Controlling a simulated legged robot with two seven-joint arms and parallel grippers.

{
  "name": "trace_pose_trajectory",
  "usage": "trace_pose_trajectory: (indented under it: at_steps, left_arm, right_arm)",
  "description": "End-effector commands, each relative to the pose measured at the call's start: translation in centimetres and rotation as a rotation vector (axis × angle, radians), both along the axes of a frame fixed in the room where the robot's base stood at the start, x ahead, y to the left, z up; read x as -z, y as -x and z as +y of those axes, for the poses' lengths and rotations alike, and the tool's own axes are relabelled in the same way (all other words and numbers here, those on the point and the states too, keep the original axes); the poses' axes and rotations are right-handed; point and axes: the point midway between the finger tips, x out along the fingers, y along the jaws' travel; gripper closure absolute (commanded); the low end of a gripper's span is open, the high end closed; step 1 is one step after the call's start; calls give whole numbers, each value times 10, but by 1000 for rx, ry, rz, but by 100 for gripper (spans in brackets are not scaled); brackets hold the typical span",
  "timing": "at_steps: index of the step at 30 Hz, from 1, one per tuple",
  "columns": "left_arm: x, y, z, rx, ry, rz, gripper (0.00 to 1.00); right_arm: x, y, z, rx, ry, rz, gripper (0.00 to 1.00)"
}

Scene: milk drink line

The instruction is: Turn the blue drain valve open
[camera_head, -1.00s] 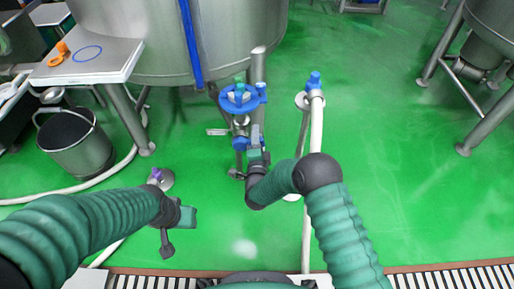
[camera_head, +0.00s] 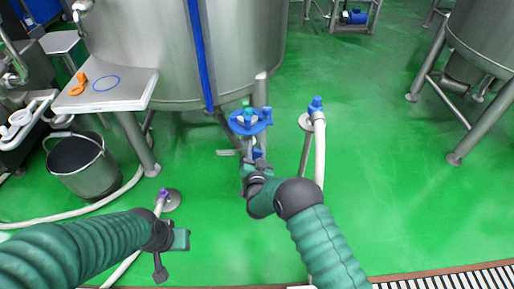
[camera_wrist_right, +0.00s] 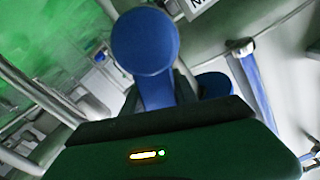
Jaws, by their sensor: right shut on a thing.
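The blue drain valve handle shows in the wrist view as a blue lever with a rounded end (camera_wrist_right: 145,42), rising just beyond my right gripper. In the head view a small blue part of the handle (camera_head: 257,154) shows below a blue round wheel (camera_head: 262,126), on the piping under the steel tank. My right gripper (camera_head: 254,165) is at this handle and shut on it; the gripper hides much of it. My left gripper (camera_head: 160,264) hangs over the floor at lower left, away from the valve; its finger opening is not clear.
The steel tank (camera_head: 245,55) stands behind the valve. A blue-topped post with a white hose (camera_head: 319,150) is close on the right. A bucket (camera_head: 80,170) and a side shelf (camera_head: 130,90) are at left. Green floor lies open at right.

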Motion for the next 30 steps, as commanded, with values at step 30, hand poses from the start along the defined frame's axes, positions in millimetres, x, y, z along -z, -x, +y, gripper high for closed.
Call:
trace_pose_trajectory:
  at_steps: [30]
  left_arm:
    - [-10, 0, 0, 0, 0, 0, 64]
  right_arm:
    - [4, 3, 26, -5, 448, 16, 100]
